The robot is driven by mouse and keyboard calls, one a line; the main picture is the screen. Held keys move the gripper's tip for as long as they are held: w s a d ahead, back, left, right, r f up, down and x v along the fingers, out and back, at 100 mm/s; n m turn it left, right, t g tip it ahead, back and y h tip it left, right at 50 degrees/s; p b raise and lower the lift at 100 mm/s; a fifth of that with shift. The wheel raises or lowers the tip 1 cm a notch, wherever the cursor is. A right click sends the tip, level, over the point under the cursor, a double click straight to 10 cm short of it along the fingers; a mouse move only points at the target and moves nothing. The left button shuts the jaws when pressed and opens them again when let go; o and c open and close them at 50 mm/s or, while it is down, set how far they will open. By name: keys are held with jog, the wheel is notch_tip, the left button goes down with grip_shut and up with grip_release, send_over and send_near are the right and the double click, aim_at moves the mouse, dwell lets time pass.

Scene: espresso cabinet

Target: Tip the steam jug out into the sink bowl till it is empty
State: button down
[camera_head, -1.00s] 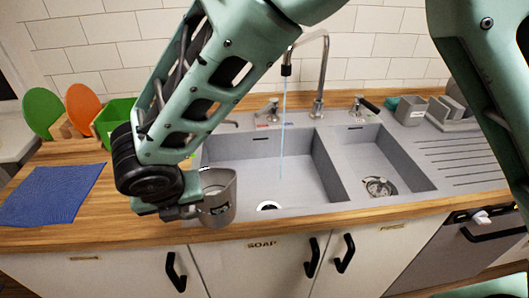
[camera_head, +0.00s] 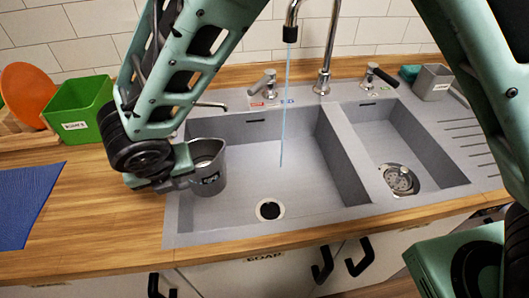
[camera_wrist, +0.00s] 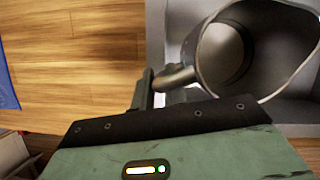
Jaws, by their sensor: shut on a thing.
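The steam jug (camera_head: 209,180) is a grey metal cup, held roughly upright over the left side of the large sink bowl (camera_head: 322,190). My gripper (camera_head: 186,172) is shut on the jug's handle, left of the cup. In the wrist view, my gripper (camera_wrist: 160,85) holds the handle, and the jug (camera_wrist: 290,78) shows its open mouth and inner wall. I cannot tell how much it holds. A thin blue stream of water (camera_head: 284,110) falls from the tap (camera_head: 290,32) into the large bowl, right of the jug and apart from it. The bowl's drain (camera_head: 269,209) is visible.
A smaller bowl (camera_head: 425,165) with a strainer lies to the right. Tap levers (camera_head: 264,84) stand behind the bowls. A green box (camera_head: 80,106) and blue cloth (camera_head: 28,205) lie left on the wooden counter. A grey holder (camera_head: 433,82) stands at the back right.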

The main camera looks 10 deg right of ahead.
aim_at(188, 177)
jog(key=shift+d, duration=0.1)
jog(key=shift+w+d+f+m+g+y+b, duration=0.15)
jog(key=shift+w+d+f+g+y+b, duration=0.1)
jog(key=shift+d+y+b, duration=0.4)
jog(key=shift+w+d+f+m+g+y+b, duration=0.1)
jog(key=shift+w+d+f+g+y+b, duration=0.2)
jog(key=shift+y+b, duration=0.45)
jog(key=shift+w+d+f+m+g+y+b, duration=0.2)
jog(key=shift+d+y+b, duration=0.3)
jog(key=shift+b, duration=0.4)
jog(key=shift+d+r, duration=0.25)
jog(key=shift+d, duration=0.05)
jog(key=shift+w+d+r+g+y+p, duration=0.15)
jog(key=shift+w+d+g+y+p, duration=0.15)
jog(key=shift+d+y, duration=0.2)
jog(key=d+r+y+p, duration=0.1)
jog(key=d+r+p, duration=0.1)
jog(key=p, duration=0.1)
jog(key=shift+w+r+m+g+y, duration=0.2)
jog(key=shift+w+m+g+y, duration=0.05)
jog(key=shift+w+y, duration=0.15)
jog(key=shift+w+d+r+m+g+y+p, duration=0.25)
jog(key=shift+d+r+y+p, duration=0.45)
jog(key=shift+p, duration=0.55)
jog(key=shift+w+d+r+m+g+y+p, duration=0.2)
jog(key=shift+d+r+y+p, duration=0.3)
jog(key=shift+r+y+p, duration=0.55)
jog(key=shift+w+d+r+g+y+p, duration=0.3)
jog(key=shift+d+r+y+p, duration=0.15)
jog(key=shift+p, duration=0.85)
